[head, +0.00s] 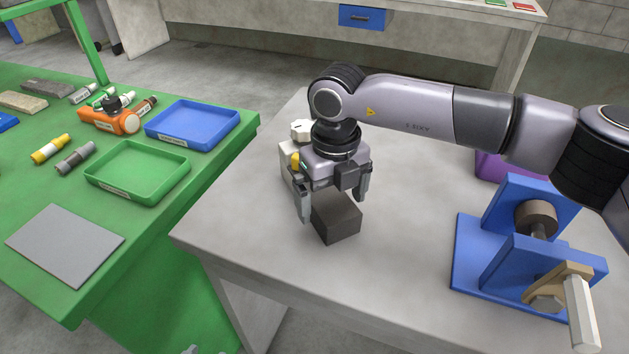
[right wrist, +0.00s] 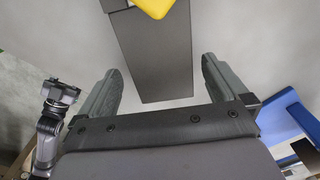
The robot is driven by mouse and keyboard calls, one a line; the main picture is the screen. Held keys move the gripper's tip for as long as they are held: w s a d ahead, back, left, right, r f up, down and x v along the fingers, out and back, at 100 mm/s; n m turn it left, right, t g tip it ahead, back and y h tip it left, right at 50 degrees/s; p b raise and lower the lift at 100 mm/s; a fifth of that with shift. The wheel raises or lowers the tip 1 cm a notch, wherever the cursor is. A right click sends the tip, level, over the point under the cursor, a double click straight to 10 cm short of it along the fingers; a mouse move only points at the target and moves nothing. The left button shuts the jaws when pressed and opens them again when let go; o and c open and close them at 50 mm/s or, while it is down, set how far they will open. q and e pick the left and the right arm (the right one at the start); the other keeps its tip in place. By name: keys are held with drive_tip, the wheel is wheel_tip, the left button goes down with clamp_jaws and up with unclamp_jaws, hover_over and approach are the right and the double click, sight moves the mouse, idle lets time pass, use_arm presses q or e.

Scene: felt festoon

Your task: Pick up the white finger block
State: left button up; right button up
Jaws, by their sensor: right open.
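My right gripper (head: 334,206) is open over the table, fingers pointing down. A dark grey block (head: 338,224) is below and between its fingers in the head view. In the right wrist view the dark block (right wrist: 160,60) lies ahead of the open fingers (right wrist: 162,84), apart from both. Behind the gripper in the head view is a whitish object (head: 287,160) with a white knob (head: 302,128), partly hidden by the gripper. I cannot tell whether it is the white finger block.
A blue fixture (head: 465,262) with a round shaft and a pale hexagonal handle stands at the right of the grey table (head: 400,300). A purple bin (head: 490,168) is behind it. A green bench (head: 150,250) at left bears a blue tray (head: 195,125) and green tray (head: 137,172).

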sight(333, 203)
drive_tip(key=shift+w+f, duration=0.1)
drive_tip(key=shift+f, duration=1.45)
use_arm(q)
drive_tip(key=shift+r, duration=0.25)
use_arm(e)
drive_tip(key=c, duration=1.2)
use_arm(q)
drive_tip(key=shift+w, duration=0.1)
use_arm(e)
drive_tip(key=shift+r, duration=0.2)
use_arm(q)
drive_tip(key=shift+f+b, duration=0.5)
drive_tip(key=shift+f, duration=0.05)
use_arm(e)
wheel_tip(333, 203, up, 20)
drive_tip(key=shift+f, duration=0.1)
